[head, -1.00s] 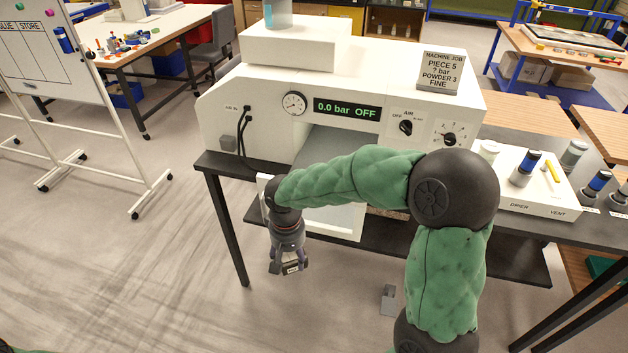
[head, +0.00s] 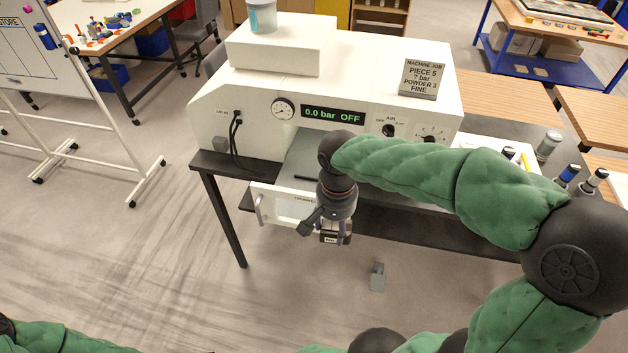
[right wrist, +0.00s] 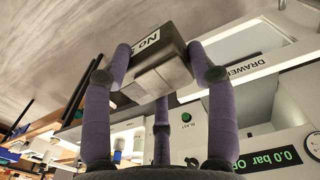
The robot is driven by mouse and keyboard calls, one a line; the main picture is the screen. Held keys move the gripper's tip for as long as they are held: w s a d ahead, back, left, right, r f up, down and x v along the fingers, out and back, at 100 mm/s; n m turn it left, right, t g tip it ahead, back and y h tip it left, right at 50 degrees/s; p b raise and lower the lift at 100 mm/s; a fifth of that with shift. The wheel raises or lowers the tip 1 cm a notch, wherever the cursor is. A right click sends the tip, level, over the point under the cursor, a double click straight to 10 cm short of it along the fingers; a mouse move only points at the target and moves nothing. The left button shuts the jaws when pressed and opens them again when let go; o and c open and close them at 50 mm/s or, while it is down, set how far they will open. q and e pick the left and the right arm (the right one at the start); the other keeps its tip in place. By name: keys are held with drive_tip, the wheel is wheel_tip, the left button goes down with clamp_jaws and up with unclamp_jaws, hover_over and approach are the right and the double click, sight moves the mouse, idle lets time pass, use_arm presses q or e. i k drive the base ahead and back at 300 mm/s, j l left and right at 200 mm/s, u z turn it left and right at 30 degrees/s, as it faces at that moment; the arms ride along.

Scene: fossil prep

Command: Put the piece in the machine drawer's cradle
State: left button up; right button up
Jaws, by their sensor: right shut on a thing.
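My right gripper (head: 336,226) points down and is shut on a dark grey block-like piece (head: 331,238) with a white label. In the right wrist view the piece (right wrist: 158,62) sits between purple fingers, and its label reads "No" with the rest cut off. The white machine drawer (head: 284,206) is pulled out, with a handle at its left. The gripper and piece are in front of the drawer in the head view, covering part of it. The drawer's front (right wrist: 250,65) also shows in the right wrist view. I cannot make out the cradle. My left gripper is out of view.
The white machine (head: 245,95) reads "0.0 bar OFF". A small grey object (head: 377,277) is on the floor below. A whiteboard stand (head: 100,110) is at the left.

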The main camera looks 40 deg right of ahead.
sight(313, 190)
drive_tip(key=i+l, duration=0.3)
drive_tip(key=l, duration=0.2)
drive_tip(key=i+l, duration=0.3)
drive_tip(key=l, duration=0.15)
